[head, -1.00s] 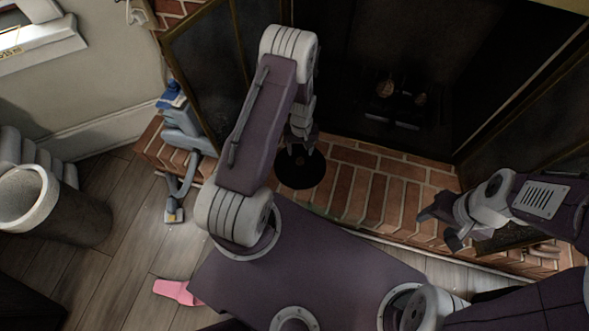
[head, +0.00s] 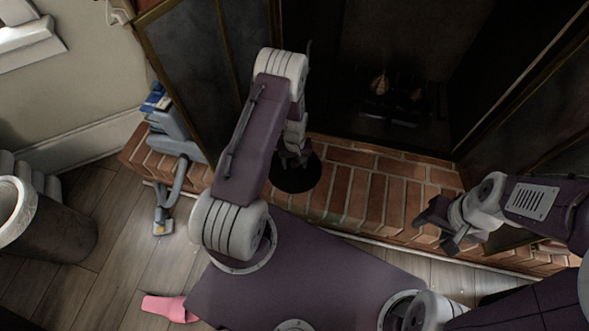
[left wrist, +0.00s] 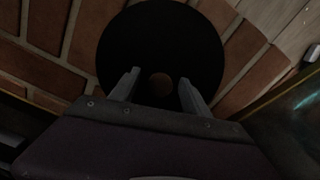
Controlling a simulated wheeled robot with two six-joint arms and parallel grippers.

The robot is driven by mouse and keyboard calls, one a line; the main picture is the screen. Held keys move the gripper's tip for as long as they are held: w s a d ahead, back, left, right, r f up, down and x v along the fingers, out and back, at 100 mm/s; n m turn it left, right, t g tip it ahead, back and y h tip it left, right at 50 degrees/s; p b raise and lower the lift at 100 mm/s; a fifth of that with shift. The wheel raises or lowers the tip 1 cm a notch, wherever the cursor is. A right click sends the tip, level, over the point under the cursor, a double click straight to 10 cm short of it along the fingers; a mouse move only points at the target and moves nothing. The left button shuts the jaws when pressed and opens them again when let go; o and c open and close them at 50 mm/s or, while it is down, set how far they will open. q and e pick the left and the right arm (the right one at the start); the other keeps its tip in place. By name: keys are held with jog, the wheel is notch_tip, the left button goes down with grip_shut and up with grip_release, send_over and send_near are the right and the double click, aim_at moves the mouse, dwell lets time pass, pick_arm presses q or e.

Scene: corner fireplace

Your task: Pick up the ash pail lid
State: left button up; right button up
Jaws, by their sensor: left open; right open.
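The ash pail lid is a round black disc (head: 297,182) on the brick hearth, in front of the fireplace opening. In the left wrist view the black lid (left wrist: 160,40) has a small brown round spot (left wrist: 160,86), perhaps a knob, near its centre. My left gripper (head: 292,160) is over the lid and partly hides its far side. In the left wrist view the left gripper (left wrist: 160,88) is open, its fingers on either side of the brown spot. I cannot tell whether they touch it. My right gripper (head: 437,222) is open and empty over the right part of the hearth.
Brick hearth (head: 375,195) runs along the fireplace, clear to the right of the lid. Glass doors stand open on both sides. A blue-grey vacuum-like appliance (head: 177,140) stands at left. A pink item (head: 168,308) lies on the floor near a grey cylindrical bin (head: 55,225).

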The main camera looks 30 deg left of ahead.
pick_arm(q)
grip_shut()
jog(key=shift+r, duration=0.1)
